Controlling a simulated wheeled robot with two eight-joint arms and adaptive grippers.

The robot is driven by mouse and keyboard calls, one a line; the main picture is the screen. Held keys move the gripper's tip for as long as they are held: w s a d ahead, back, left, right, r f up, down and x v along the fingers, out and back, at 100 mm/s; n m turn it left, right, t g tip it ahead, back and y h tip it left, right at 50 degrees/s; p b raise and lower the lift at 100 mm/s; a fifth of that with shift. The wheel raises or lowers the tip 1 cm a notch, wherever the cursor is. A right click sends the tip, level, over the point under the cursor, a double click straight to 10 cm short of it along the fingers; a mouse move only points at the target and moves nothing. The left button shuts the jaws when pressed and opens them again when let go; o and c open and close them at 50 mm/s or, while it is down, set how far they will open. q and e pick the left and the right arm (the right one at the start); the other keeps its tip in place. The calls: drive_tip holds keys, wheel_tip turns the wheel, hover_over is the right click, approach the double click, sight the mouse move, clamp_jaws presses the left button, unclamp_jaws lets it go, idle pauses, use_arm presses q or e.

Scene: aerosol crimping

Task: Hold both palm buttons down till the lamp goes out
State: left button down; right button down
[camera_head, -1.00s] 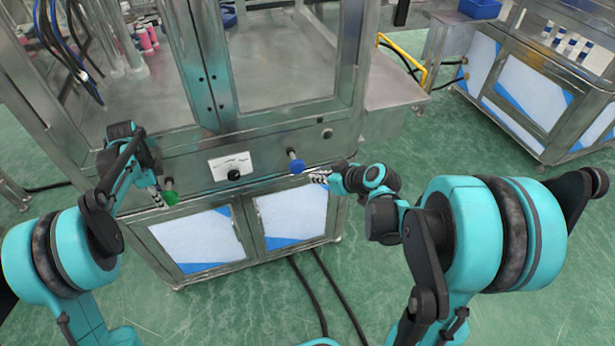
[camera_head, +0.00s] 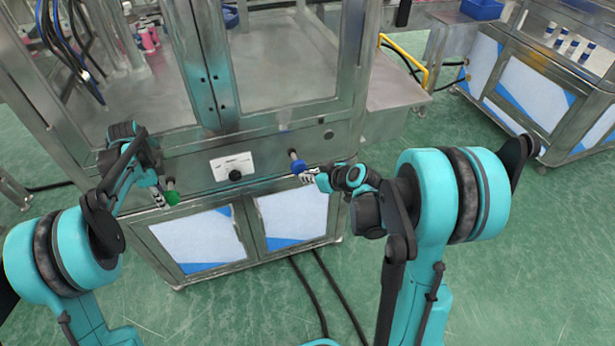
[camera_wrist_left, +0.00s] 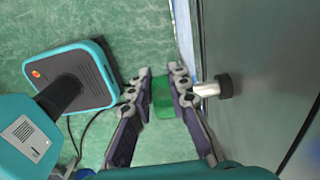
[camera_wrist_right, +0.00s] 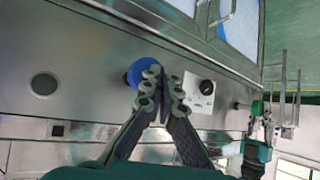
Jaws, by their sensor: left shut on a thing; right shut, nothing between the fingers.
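The green palm button (camera_head: 173,198) sticks out on a stem from the left of the steel machine's front panel. My left gripper (camera_head: 160,196) is shut around the green button, which shows between its fingers in the left wrist view (camera_wrist_left: 162,98). The blue palm button (camera_head: 298,167) sits on a stem further right on the panel. My right gripper (camera_head: 307,176) is shut and empty in front of it; in the right wrist view its fingertips (camera_wrist_right: 163,78) overlap the right edge of the blue button (camera_wrist_right: 134,72). Contact cannot be told. I cannot make out a lamp.
A white plate with a black knob (camera_head: 235,175) sits on the panel between the buttons. White-panelled cabinet doors (camera_head: 198,240) are below. Black cables (camera_head: 308,295) run over the green floor. A second cabinet (camera_head: 535,90) stands at the right.

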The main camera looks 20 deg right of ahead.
sight(300, 167)
drive_tip(key=shift+w, duration=1.7)
use_arm(q)
drive_tip(key=shift+w+r, duration=0.15)
drive_tip(key=shift+w, duration=0.45)
use_arm(e)
drive_tip(key=shift+r, duration=0.1)
drive_tip(key=shift+w+r, duration=0.1)
idle(0.5)
idle(1.9)
drive_tip(key=shift+s, duration=2.6)
